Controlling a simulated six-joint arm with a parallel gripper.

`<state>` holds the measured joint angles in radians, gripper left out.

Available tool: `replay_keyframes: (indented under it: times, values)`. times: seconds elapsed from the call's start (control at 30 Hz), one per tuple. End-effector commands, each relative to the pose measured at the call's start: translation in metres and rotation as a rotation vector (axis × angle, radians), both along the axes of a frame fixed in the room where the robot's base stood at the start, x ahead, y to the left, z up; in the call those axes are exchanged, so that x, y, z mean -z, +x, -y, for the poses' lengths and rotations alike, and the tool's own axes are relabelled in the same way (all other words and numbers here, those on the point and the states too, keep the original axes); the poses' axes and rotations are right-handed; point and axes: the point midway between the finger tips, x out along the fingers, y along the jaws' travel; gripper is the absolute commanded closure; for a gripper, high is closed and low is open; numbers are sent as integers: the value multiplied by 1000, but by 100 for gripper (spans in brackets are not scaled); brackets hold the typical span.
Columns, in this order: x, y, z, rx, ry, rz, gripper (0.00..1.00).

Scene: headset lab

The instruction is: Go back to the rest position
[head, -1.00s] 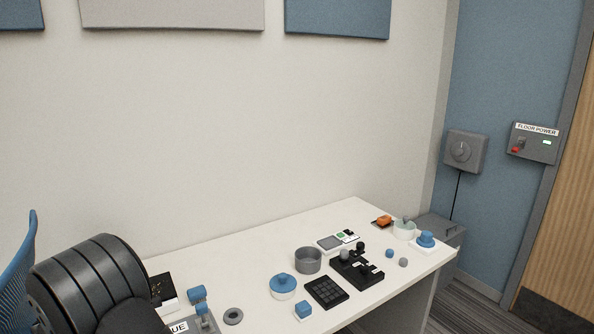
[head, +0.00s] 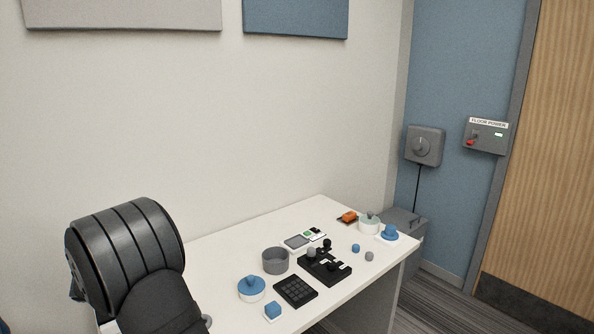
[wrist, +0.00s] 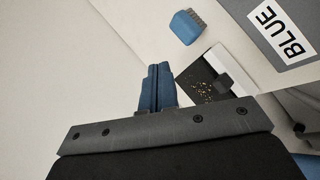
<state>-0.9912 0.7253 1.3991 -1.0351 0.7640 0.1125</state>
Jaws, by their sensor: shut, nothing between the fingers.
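My gripper (wrist: 159,86) shows in the wrist view with its two blue fingers pressed together and nothing between them. It is above the white table (head: 222,250), apart from the things on it. In the head view my dark arm covers the table's left end, and the gripper itself is hidden there. Close to the fingers in the wrist view are a blue brush-like block (wrist: 187,27) and a black tray (wrist: 203,82) with small specks on it. A grey panel with a "BLUE" label (wrist: 284,36) is at the upper right.
On the table stand a grey bowl (head: 275,262), a blue-lidded pot (head: 251,289), a black keypad (head: 296,291), a black fixture (head: 325,268) and a blue block (head: 272,311). A floor power box (head: 486,136) and a dial box (head: 424,146) hang on the right wall.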

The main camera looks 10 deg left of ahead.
Motion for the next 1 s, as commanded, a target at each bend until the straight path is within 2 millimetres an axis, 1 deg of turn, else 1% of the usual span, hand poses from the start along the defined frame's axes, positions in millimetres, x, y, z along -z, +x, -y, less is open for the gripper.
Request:
replay_keyframes:
  times: [0.03, 0.1, 0.4, 0.67, 1.0]
  values:
    - [-2, 7, 9, 39, 22, -11, 100]
    - [-4, 15, 21, 92, 53, -24, 100]
    - [-4, 40, 75, 375, 211, -100, 100]
    - [4, 51, 126, 692, 374, -175, 100]
    - [16, 52, 192, 1181, 601, -264, 100]
